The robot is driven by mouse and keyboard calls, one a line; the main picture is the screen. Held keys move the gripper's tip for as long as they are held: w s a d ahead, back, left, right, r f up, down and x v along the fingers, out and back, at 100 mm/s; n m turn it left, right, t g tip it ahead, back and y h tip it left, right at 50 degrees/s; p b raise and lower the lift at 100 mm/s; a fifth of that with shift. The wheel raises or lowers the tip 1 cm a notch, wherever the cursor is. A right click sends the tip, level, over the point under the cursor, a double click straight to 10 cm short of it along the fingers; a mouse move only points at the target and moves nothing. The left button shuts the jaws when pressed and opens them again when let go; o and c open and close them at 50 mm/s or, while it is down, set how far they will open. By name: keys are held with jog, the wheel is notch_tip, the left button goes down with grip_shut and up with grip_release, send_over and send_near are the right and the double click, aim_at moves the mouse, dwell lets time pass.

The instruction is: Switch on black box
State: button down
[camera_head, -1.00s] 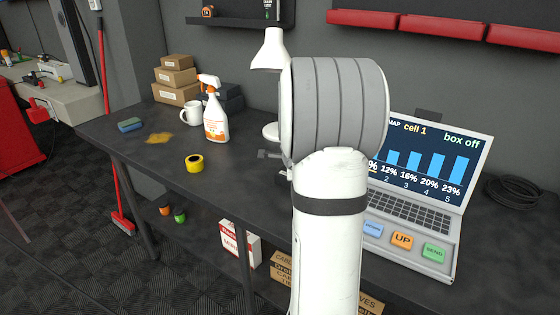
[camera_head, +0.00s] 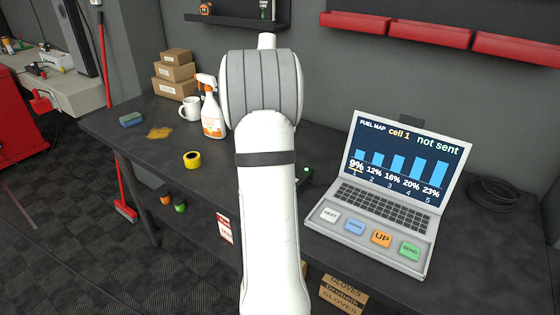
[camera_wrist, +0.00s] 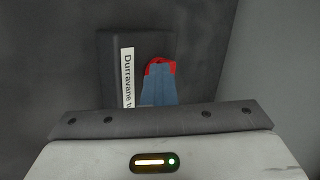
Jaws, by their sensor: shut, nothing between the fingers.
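The black box (camera_wrist: 112,60) with a white label strip reading "Durravane tu…" lies ahead of my gripper (camera_wrist: 160,68) in the wrist view. My gripper's blue-grey fingers are shut and empty, with their tips over a red switch (camera_wrist: 152,66) on the box. The fingers hide much of the switch, and I cannot tell whether they touch it. In the head view my arm hides most of the box; a dark part with a lit green light (camera_head: 307,170) shows beside the arm. The laptop (camera_head: 395,190) screen reads "FUEL MAP cell 1 not sent".
A yellow tape roll (camera_head: 192,159), a spray bottle (camera_head: 212,110), a white mug (camera_head: 189,108) and stacked cartons (camera_head: 174,72) stand left of my arm. A blue sponge (camera_head: 131,119) lies near the bench's left end. A coiled black cable (camera_head: 497,190) lies at right.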

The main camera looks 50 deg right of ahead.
jog(key=shift+s+d+r, duration=0.2)
jog(key=shift+s+d, duration=0.1)
jog(key=shift+d, duration=0.25)
jog(key=shift+w+a+f, duration=0.1)
jog(key=shift+a+f, duration=0.05)
jog(key=shift+a, duration=0.45)
jog(key=a, duration=0.3)
jog(key=shift+s+a+b, duration=0.2)
jog(key=shift+a+b, duration=0.1)
jog(key=shift+a, duration=0.1)
jog(key=a+r+p, duration=0.2)
jog(key=a+r, duration=0.4)
jog(key=a, duration=0.1)
jog(key=shift+s+a+r+p, duration=0.15)
jog(key=shift+s+r+p, duration=0.15)
jog(key=shift+s+r, duration=0.1)
